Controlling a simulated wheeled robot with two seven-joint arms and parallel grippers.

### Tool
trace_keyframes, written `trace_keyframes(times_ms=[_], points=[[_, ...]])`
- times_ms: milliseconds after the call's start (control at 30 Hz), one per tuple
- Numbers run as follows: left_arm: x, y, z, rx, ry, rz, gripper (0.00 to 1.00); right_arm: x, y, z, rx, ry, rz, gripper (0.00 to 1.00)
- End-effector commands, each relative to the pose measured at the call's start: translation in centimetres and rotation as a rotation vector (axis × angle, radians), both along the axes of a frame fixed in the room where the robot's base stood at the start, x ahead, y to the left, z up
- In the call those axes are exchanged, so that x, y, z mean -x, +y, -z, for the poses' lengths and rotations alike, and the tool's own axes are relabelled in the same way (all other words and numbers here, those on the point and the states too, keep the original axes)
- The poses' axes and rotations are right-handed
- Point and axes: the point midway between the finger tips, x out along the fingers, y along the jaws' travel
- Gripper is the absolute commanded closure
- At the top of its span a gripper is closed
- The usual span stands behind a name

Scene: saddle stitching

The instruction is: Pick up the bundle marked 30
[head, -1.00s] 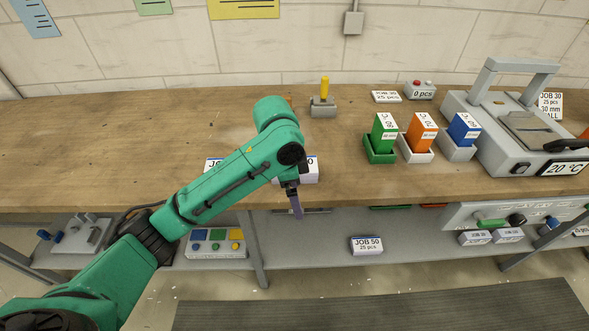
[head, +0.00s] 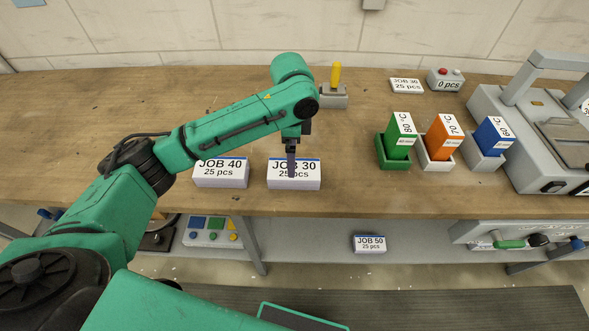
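The bundle marked JOB 30, 25 pcs (head: 308,181) is a white block with a blue top edge, lying near the front edge of the wooden bench. My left gripper (head: 291,172) points down right at this bundle and covers part of its label. Its fingers are seen edge-on as one dark bar, so their opening is hidden. I cannot tell whether they touch the bundle. My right gripper is not in view.
Green (head: 394,153), orange (head: 437,152) and blue (head: 486,149) blocks stand in holders on the right, beside a grey machine (head: 540,130). A yellow-handled device (head: 335,92) stands behind the gripper. A JOB 50 bundle (head: 369,244) lies on the lower shelf. The bench's back left is clear.

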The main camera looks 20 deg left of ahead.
Motion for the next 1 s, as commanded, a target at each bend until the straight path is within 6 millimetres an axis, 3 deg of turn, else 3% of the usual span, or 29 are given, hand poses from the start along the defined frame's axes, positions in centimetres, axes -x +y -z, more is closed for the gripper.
trace_keyframes(times_ms=[167,433,667,933,1000], points=[[0.0,0.0,2.6,0.000,0.001,0.000,0.00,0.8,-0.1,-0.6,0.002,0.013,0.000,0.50],[-0.1,-0.3,7.3,-0.001,0.001,0.000,0.00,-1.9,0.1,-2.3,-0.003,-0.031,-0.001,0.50],[-0.1,-0.3,7.8,0.000,-0.002,0.001,0.00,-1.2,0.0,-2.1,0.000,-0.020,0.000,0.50],[-0.1,-0.3,7.8,0.000,-0.002,0.001,0.99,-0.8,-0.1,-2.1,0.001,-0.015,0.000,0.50],[-0.2,-0.3,7.7,0.001,-0.003,0.001,1.00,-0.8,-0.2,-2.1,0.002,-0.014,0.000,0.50]])
